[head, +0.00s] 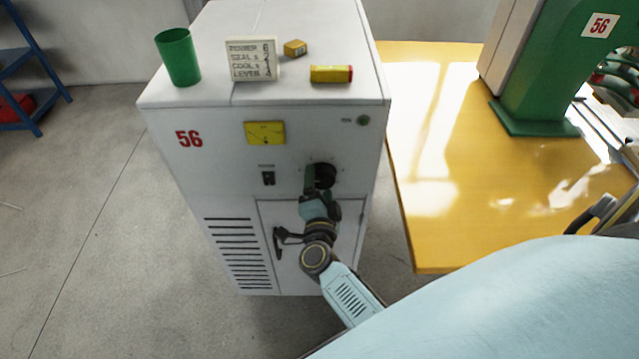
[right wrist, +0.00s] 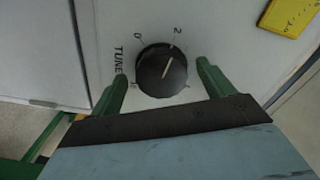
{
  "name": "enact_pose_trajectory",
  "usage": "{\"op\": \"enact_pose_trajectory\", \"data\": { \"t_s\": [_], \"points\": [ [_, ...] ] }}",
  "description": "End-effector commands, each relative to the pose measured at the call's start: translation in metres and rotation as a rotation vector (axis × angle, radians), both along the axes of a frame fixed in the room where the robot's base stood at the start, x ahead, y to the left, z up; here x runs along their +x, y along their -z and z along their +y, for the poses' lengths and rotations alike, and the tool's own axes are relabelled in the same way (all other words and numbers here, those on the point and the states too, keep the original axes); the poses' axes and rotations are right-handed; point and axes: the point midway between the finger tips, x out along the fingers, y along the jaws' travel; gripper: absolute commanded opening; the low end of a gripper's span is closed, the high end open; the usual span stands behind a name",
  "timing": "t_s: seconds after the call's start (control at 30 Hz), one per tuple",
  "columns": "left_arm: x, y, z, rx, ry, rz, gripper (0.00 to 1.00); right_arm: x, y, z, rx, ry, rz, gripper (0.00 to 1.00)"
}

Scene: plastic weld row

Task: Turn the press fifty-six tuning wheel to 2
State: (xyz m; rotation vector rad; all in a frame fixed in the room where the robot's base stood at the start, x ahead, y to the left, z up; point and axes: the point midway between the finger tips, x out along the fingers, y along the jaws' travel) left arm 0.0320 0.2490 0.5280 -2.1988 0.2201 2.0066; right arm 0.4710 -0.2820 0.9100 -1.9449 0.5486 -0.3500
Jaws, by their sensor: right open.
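The tuning wheel is a round black knob with a pale pointer line, on the front of the white cabinet marked 56 (head: 190,200). In the right wrist view the wheel (right wrist: 150,75) sits beside the word TUNE, with 0 and 2 printed around it. Its pointer line aims at about the 2. My right gripper (right wrist: 163,76) is open, with a green finger on either side of the wheel and a visible gap at each. In the head view the right gripper (head: 318,178) is at the wheel (head: 325,173) and partly hides it. My left gripper is not in view.
A yellow table (head: 435,225) is at right.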

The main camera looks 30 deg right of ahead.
Motion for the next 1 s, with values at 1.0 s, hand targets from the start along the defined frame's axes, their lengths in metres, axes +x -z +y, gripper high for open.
{"op": "enact_pose_trajectory", "data": {
  "t_s": [1.0],
  "points": [
    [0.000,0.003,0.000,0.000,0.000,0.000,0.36,-0.105,0.000,0.064,0.002,0.000,0.001,0.81]
  ]
}}
